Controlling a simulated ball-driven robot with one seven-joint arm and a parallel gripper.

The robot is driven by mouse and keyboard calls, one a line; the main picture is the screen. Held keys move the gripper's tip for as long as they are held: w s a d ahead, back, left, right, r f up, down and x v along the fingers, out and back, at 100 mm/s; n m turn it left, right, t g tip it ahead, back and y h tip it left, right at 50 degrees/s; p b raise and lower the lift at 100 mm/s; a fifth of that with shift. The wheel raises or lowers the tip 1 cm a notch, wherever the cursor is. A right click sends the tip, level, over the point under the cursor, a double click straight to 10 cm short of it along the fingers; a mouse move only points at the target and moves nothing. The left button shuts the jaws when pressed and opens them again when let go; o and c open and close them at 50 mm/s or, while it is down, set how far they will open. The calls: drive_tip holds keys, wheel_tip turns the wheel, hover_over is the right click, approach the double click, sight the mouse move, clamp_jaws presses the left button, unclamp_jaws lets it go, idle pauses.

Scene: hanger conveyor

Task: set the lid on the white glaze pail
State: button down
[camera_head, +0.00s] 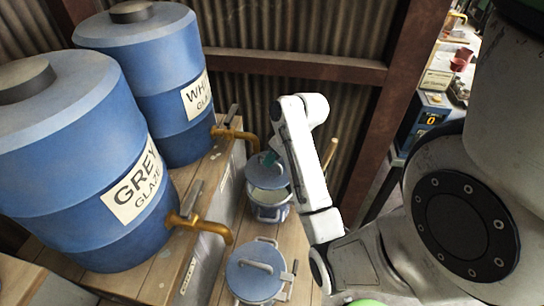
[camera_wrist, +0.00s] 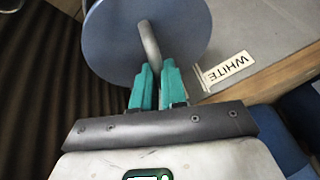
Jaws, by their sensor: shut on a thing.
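The blue-grey round lid (camera_head: 267,170) is held tilted over the white glaze pail (camera_head: 268,213) in the head view. The pail stands on the wooden bench below the white glaze drum's tap, with pale glaze showing under the lid's near edge. The lid and pail rim look close; I cannot tell whether they touch. In the wrist view my gripper (camera_wrist: 158,72) has teal fingers shut on the grey bar handle of the lid (camera_wrist: 108,42). In the head view my gripper (camera_head: 270,158) is partly hidden by my arm. The wrist view shows no pail.
A blue white-glaze drum (camera_head: 165,75) and grey-glaze drum (camera_head: 75,170) stand at left, with brass taps (camera_head: 235,132) (camera_head: 200,228) jutting out. A second pail, lidded (camera_head: 255,272), stands nearer. A WHITE label (camera_wrist: 228,67) is on the ledge. A corrugated wall is behind.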

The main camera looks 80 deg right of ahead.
sight(273, 169)
drive_tip(key=shift+f+b, duration=0.35)
drive_tip(key=shift+f, duration=2.25)
drive_tip(key=shift+s+f+p, duration=0.1)
drive_tip(key=shift+f+p, duration=0.2)
drive_tip(key=shift+f, duration=0.7)
idle(1.1)
drive_tip(key=c, duration=1.4)
unclamp_jaws()
drive_tip(key=shift+o, duration=0.3)
drive_tip(key=o, duration=0.5)
